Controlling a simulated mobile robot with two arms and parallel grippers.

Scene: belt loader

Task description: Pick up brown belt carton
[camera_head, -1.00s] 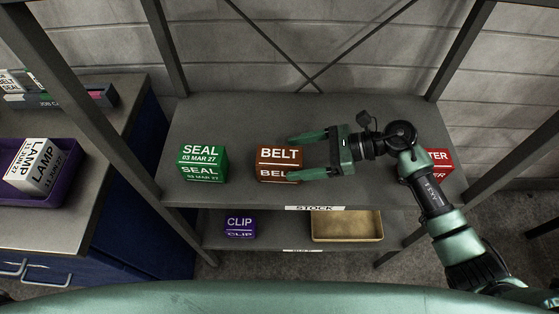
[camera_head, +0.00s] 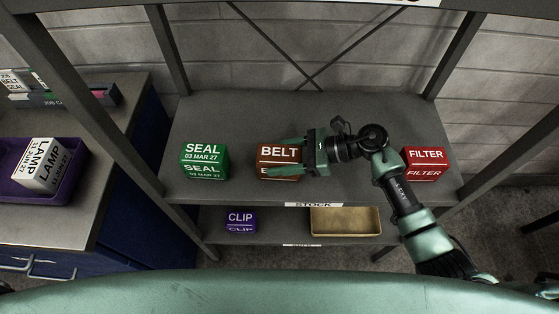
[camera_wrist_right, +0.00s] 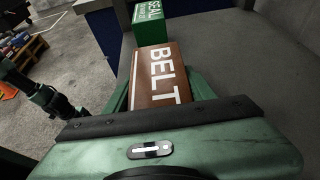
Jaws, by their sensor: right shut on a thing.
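The brown belt carton (camera_head: 279,154) sits on the upper shelf of the rack, between the green seal carton and the red filter carton. My right gripper (camera_head: 284,158) reaches it from the right, with one finger along its far side and one along its near side. The gripper is shut on the carton, which appears to rest on the shelf still. In the right wrist view the belt carton (camera_wrist_right: 160,75) lies between the green fingers. My left gripper is not in the head view.
A green seal carton (camera_head: 204,160) stands to the left and a red filter carton (camera_head: 425,163) to the right on the same shelf (camera_head: 240,115). Below are a purple clip carton (camera_head: 240,220) and a tan tray (camera_head: 345,209). A bench with a lamp carton (camera_head: 43,163) is at left.

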